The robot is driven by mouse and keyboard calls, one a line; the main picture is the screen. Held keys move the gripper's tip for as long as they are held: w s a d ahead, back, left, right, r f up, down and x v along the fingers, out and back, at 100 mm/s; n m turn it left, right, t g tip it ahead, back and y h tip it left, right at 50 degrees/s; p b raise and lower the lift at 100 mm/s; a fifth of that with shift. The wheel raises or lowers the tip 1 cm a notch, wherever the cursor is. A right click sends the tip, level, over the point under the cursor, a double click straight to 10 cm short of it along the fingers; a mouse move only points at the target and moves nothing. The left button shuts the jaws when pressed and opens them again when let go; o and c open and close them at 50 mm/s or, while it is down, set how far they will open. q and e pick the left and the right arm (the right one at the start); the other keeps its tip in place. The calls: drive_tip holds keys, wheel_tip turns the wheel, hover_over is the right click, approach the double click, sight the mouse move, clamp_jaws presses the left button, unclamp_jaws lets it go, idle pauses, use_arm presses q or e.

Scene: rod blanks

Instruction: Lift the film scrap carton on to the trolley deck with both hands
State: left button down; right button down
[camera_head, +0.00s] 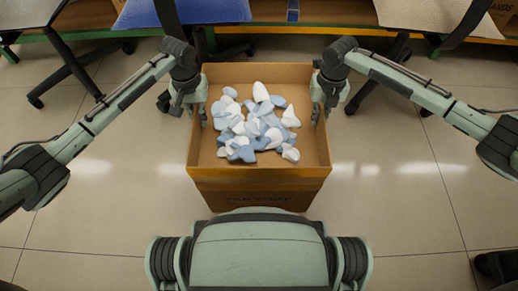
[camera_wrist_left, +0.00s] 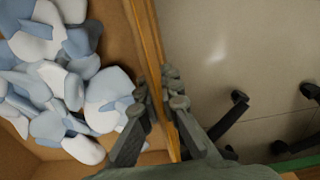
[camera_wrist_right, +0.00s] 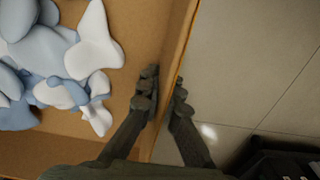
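The film scrap carton (camera_head: 259,182) is an open brown box in front of me, with printing on its near face. White and pale blue film scraps (camera_head: 258,125) lie inside; they also show in the left wrist view (camera_wrist_left: 55,85) and the right wrist view (camera_wrist_right: 60,55). My left gripper (camera_head: 196,112) straddles the carton's left wall; its fingers (camera_wrist_left: 162,98) close on the rim. My right gripper (camera_head: 322,110) straddles the right wall, with its fingers (camera_wrist_right: 164,95) pressed against both sides. I cannot tell whether the carton touches the floor. I see no trolley deck.
Desks with a green frame (camera_head: 290,30) and office chairs (camera_head: 75,70) stand beyond the carton. Chair legs show near my left gripper (camera_wrist_left: 235,115). A dark object (camera_head: 495,265) lies at the lower right.

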sight(196, 108)
use_arm(q)
drive_tip(key=shift+r, duration=0.15)
use_arm(e)
drive_tip(key=shift+r, duration=0.1)
